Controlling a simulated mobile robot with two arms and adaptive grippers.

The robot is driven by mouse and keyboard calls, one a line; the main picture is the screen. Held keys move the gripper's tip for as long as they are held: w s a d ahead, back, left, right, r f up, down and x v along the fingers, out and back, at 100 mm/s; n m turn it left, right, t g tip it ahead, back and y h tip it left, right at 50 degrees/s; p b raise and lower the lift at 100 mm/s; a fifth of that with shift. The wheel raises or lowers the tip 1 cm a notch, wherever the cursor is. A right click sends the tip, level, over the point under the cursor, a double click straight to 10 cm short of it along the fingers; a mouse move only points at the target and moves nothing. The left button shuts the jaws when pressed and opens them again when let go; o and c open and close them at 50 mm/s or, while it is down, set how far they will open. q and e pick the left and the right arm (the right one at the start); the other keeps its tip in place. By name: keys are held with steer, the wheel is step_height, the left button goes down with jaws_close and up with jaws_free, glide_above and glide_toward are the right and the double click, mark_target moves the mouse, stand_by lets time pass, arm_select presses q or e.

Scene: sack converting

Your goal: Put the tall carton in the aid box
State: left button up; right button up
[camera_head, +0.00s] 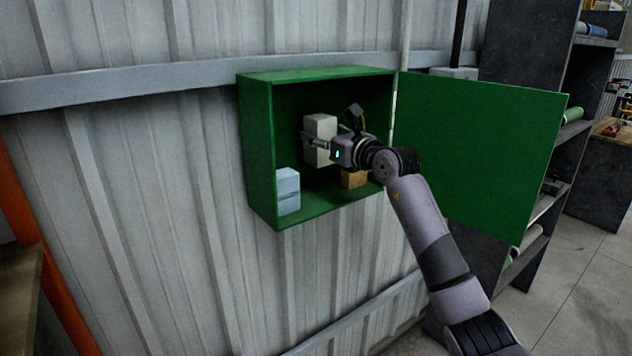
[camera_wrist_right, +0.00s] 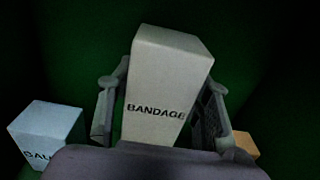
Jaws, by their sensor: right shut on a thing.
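The tall carton (camera_head: 319,139) is whitish and upright, inside the opening of the green aid box (camera_head: 259,155) on the wall. In the right wrist view the carton (camera_wrist_right: 165,90) reads "BANDAGE" and stands between the two fingers. My right gripper (camera_head: 318,143) is shut on it, with a finger on each side. In the head view the carton appears raised above the box floor; its lower end is partly hidden in the wrist view. My left gripper is in neither view.
A pale blue-white carton (camera_head: 288,191) stands at the box's left, and an orange-brown one (camera_head: 354,179) at the right behind my arm. The box's green door (camera_head: 480,150) stands open to the right. Dark shelving (camera_head: 530,50) is beyond it.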

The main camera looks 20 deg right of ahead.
mark_target(326, 165)
steer(key=f, duration=0.1)
steer(key=s+f, duration=0.1)
steer(key=f, duration=0.2)
steer(key=shift+s+f+p, duration=0.1)
steer(key=shift+s+p, duration=0.15)
steer(key=shift+p, duration=0.15)
steer(key=shift+w+f, duration=0.25)
steer(key=shift+f, duration=0.85)
steer(key=shift+s+f, duration=0.1)
steer(key=shift+f, duration=0.8)
steer(key=o, duration=0.7)
steer(key=shift+f, duration=0.1)
steer(key=shift+o, duration=1.3)
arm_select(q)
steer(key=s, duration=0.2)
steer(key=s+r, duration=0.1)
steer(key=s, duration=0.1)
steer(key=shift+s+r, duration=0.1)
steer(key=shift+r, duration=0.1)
arm_select(e)
steer(key=shift+o, duration=0.8)
